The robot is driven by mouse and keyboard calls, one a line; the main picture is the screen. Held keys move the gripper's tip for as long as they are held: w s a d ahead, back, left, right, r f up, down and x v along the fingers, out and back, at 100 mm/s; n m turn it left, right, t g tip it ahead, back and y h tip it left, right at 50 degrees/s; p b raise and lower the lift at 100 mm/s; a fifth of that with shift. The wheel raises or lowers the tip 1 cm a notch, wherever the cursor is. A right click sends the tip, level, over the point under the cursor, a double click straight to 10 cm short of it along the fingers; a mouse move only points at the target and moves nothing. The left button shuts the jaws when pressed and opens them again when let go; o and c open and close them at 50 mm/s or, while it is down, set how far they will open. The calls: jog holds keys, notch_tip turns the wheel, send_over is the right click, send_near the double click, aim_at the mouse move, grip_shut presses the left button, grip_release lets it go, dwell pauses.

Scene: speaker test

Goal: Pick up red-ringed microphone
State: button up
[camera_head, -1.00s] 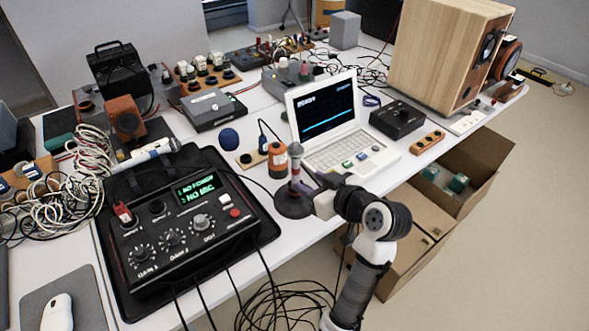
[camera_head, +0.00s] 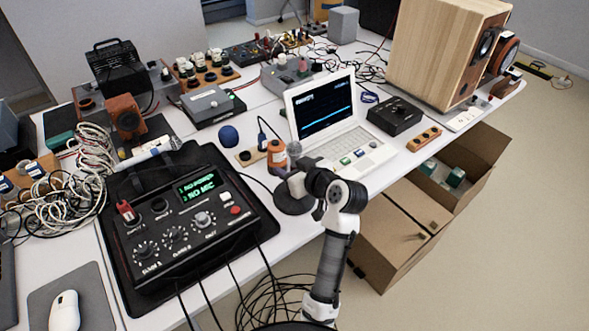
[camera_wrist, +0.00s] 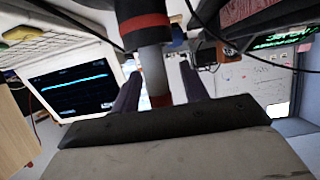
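The red-ringed microphone (camera_wrist: 145,25) is large in the wrist view, with a dark head, a red band and a grey shaft. In the head view its top (camera_head: 294,150) shows just behind my gripper (camera_head: 287,180), above a round black base (camera_head: 290,203). My gripper hides most of its shaft there. In the wrist view my gripper (camera_wrist: 159,80) has one dark finger on each side of the grey shaft. A gap shows between the shaft and the right finger, so the gripper looks open around it. Contact on the left side is unclear.
Cables hang at the table's front edge.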

grip_shut()
jog(key=shift+r, duration=0.1)
